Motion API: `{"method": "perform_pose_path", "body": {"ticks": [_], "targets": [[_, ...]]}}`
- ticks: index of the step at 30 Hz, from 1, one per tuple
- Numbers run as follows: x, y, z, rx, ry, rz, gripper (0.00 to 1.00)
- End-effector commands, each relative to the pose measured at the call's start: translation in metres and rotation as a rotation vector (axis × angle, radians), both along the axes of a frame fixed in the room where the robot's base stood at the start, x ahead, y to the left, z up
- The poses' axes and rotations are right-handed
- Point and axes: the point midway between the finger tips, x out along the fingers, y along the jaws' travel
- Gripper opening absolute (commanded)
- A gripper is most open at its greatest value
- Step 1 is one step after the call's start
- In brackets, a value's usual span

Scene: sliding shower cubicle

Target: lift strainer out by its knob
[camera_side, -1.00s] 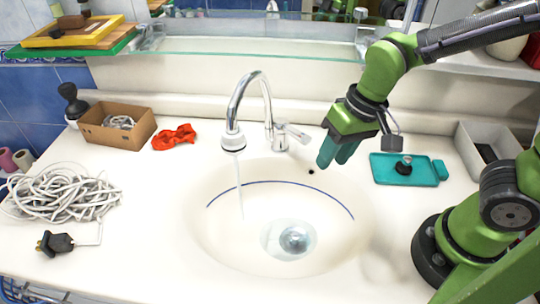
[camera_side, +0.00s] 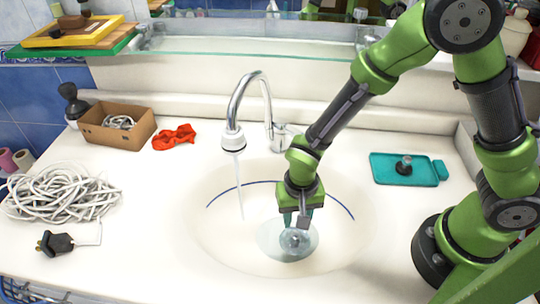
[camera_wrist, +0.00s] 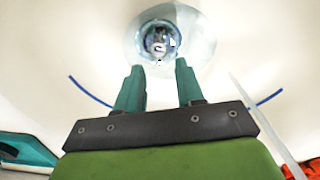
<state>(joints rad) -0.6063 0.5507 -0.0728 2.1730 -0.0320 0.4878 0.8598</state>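The strainer (camera_side: 291,242) is a round metal piece with a small knob at its centre, low in the white sink basin (camera_side: 225,245). In the wrist view the strainer (camera_wrist: 158,40) lies just beyond my fingertips, with clear water around it. My gripper (camera_side: 300,222) points down over the strainer in the side view and partly covers it. In the wrist view my gripper (camera_wrist: 157,78) has its two teal fingers apart with nothing between them. I cannot tell the exact height of the fingertips above the knob.
The tap (camera_side: 240,110) runs a thin stream into the basin left of my gripper. A teal tray (camera_side: 385,178) with a dark stopper stands right of the sink. A cardboard box (camera_side: 98,135), red cloth (camera_side: 174,137) and coiled white cord (camera_side: 60,195) lie on the left counter.

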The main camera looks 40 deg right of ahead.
Motion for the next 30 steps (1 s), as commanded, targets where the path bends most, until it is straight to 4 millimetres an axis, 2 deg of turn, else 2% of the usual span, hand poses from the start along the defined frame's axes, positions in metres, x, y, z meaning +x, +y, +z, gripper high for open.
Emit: {"method": "perform_pose_path", "body": {"ticks": [3, 11, 19, 23, 29, 30], "targets": [[0.0, -0.001, -0.021, -0.002, 0.003, -0.001, 0.37], [0.0, -0.001, -0.04, 0.0, 0.001, -0.001, 0.37], [0.0, -0.004, -0.079, -0.001, 0.003, 0.0, 0.37], [0.001, -0.004, -0.086, 0.001, 0.0, 0.0, 0.37], [0.001, -0.004, -0.087, 0.001, -0.002, 0.0, 0.37], [0.001, -0.004, -0.087, 0.001, -0.002, 0.0, 0.33]]}}
